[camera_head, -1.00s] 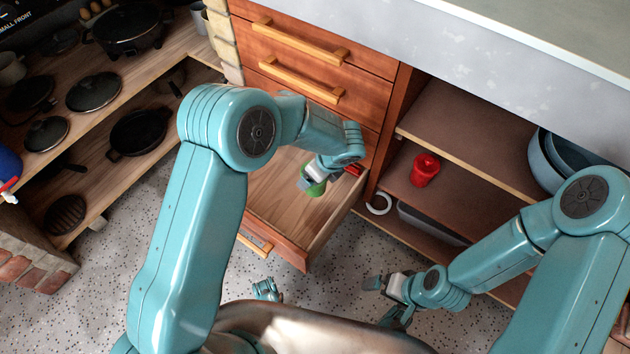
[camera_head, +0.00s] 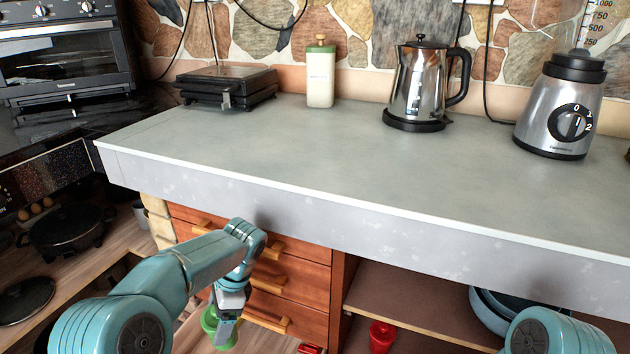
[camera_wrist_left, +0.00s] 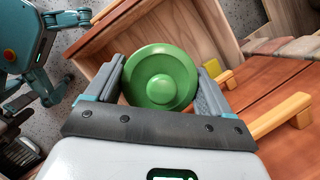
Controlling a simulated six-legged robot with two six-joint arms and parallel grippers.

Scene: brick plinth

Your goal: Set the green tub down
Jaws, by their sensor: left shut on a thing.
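The green tub (camera_head: 209,322) is held by my left gripper (camera_head: 226,318), low in front of the wooden drawers in the head view. In the left wrist view the tub's round green top (camera_wrist_left: 160,77) sits between the two fingers of the left gripper (camera_wrist_left: 158,88), which are shut on it. Below it in that view is an open wooden drawer (camera_wrist_left: 172,30). My right gripper is out of the head view; only part of my right arm shows at the bottom right.
A grey worktop (camera_head: 330,150) spans the view, with a wide clear middle. At its back stand a black grill (camera_head: 226,88), a cream bottle (camera_head: 320,75), a kettle (camera_head: 418,85) and a blender (camera_head: 562,110). A red tub (camera_head: 382,336) is on a shelf below.

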